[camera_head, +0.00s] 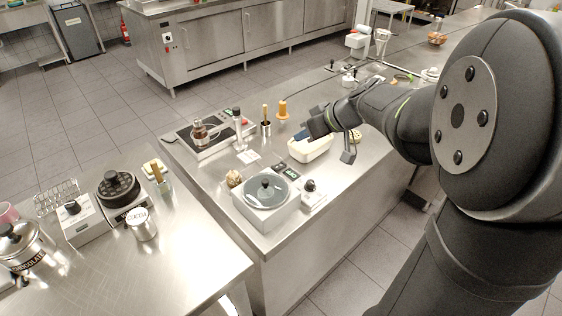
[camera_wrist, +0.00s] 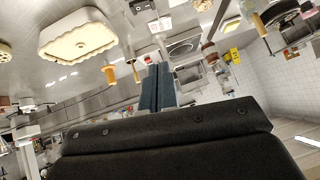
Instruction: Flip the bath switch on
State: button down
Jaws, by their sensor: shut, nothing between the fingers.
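A white water bath (camera_head: 246,212) with a round grey lid (camera_head: 268,190) and black knob stands at the near end of the middle steel counter. A small white box (camera_head: 313,198) with a dark knob or switch sits against its right side; its setting is too small to tell. My gripper (camera_head: 306,135) is beyond the bath, over the far side of a cream tray, apart from the bath and the box. Its blue fingers also show in the wrist view (camera_wrist: 157,88), shut together and empty. The bath cannot be made out clearly in the wrist view.
The cream tray (camera_head: 318,153) lies below my gripper; it also shows in the wrist view (camera_wrist: 80,38). A small display (camera_head: 291,173) sits behind the bath. A hotplate (camera_head: 190,140) with a glass vessel stands at the back left. An orange-handled tool (camera_head: 282,110) stands upright near my gripper.

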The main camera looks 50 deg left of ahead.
jog(key=shift+s+d+f, duration=0.15)
jog(key=shift+f, duration=0.8)
send_over(279, 167)
jog(key=d, duration=0.2)
jog(key=f, duration=0.7)
jog(key=shift+s+a, duration=0.15)
jog(key=shift+a, duration=0.1)
notch_tip(279, 167, down, 3)
jog(key=shift+s+r, duration=0.15)
jog(key=shift+r, duration=0.05)
jog(key=shift+s+f, duration=0.1)
jog(key=shift+f, duration=0.6)
